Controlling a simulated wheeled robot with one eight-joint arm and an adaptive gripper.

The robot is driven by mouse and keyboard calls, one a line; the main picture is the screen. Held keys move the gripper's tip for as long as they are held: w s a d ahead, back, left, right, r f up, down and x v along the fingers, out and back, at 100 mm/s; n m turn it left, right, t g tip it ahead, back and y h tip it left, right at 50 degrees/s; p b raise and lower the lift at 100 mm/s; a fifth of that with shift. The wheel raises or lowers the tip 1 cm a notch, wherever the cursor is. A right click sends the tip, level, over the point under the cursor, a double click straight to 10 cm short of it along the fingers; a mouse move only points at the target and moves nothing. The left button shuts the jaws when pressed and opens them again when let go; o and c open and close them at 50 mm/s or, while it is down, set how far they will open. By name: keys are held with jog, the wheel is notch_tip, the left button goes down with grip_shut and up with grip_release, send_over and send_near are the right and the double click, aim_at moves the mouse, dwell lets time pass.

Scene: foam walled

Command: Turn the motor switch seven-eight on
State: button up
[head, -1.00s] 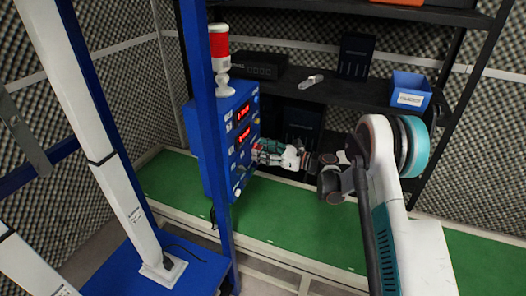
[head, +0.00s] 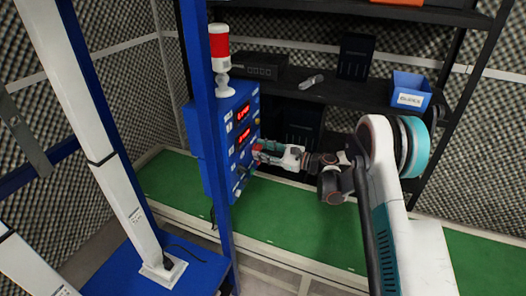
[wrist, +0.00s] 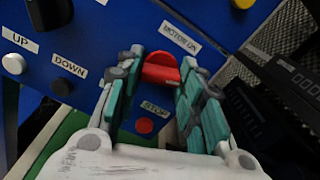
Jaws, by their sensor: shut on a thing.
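The blue control box (head: 236,130) has red number displays and stands behind a blue post in the head view. In the wrist view, a red switch handle (wrist: 160,68) shows on its panel beside a white label that seems to read MOTOR. My gripper (wrist: 161,84) has its teal fingers on either side of the red handle, shut on it; the exact contact is partly hidden. In the head view my gripper (head: 259,151) is at the right face of the box.
In the wrist view, a round red STOP button (wrist: 144,126) lies below the handle, and UP and DOWN knobs are at left. A red and white signal lamp (head: 220,52) tops the box. Black shelves with a blue bin (head: 409,91) stand behind my arm.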

jog(key=n, duration=1.3)
jog(key=shift+n, duration=0.4)
dwell(0.4)
jog(key=o, duration=1.1)
jog(key=shift+c, duration=0.2)
jog(key=v, duration=1.2)
